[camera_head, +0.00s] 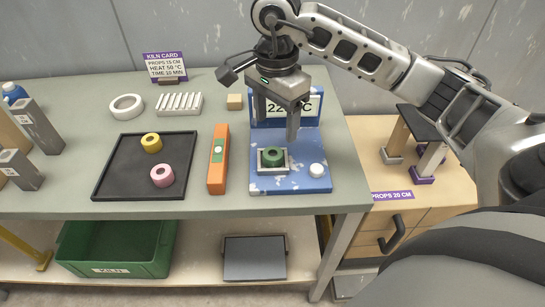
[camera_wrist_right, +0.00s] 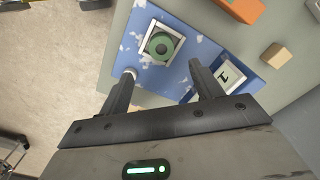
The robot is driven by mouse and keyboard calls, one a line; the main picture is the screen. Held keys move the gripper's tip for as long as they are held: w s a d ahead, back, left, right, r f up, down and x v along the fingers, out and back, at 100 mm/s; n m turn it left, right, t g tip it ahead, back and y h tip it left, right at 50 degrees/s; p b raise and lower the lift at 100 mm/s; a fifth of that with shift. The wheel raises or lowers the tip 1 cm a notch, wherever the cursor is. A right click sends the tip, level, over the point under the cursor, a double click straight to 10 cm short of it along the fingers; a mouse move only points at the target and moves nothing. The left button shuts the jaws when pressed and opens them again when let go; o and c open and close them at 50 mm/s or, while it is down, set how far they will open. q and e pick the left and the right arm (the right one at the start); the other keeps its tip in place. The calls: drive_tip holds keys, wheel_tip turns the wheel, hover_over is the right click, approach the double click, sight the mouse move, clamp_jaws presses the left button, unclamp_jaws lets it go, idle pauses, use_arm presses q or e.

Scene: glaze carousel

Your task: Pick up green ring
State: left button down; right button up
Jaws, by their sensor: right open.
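The green ring (camera_head: 273,162) sits in a small light square tray (camera_head: 261,169) on the blue stand (camera_head: 310,183). It also shows in the right wrist view (camera_wrist_right: 152,44), a little beyond the fingertips. My right gripper (camera_head: 276,130) is open and empty, above and slightly behind the ring, with its fingers pointing down. In the right wrist view my gripper (camera_wrist_right: 161,69) has its two fingers well apart, with the ring roughly ahead of the gap between them. Nothing covers the ring. My left gripper is not in view.
A white knob (camera_head: 317,170) is on the stand right of the ring, and a display (camera_head: 312,108) stands behind. An orange block (camera_head: 217,176) lies to the left. A black tray (camera_head: 115,185) holds a yellow ring (camera_head: 151,148) and a pink ring (camera_head: 162,183).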

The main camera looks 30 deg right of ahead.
sight(272, 153)
drive_tip(key=f, duration=0.2)
drive_tip(key=f+p, duration=0.1)
drive_tip(key=f, duration=0.5)
drive_tip(key=shift+w+a, duration=0.15)
drive_tip(key=shift+a, duration=0.15)
drive_tip(key=c, duration=1.1)
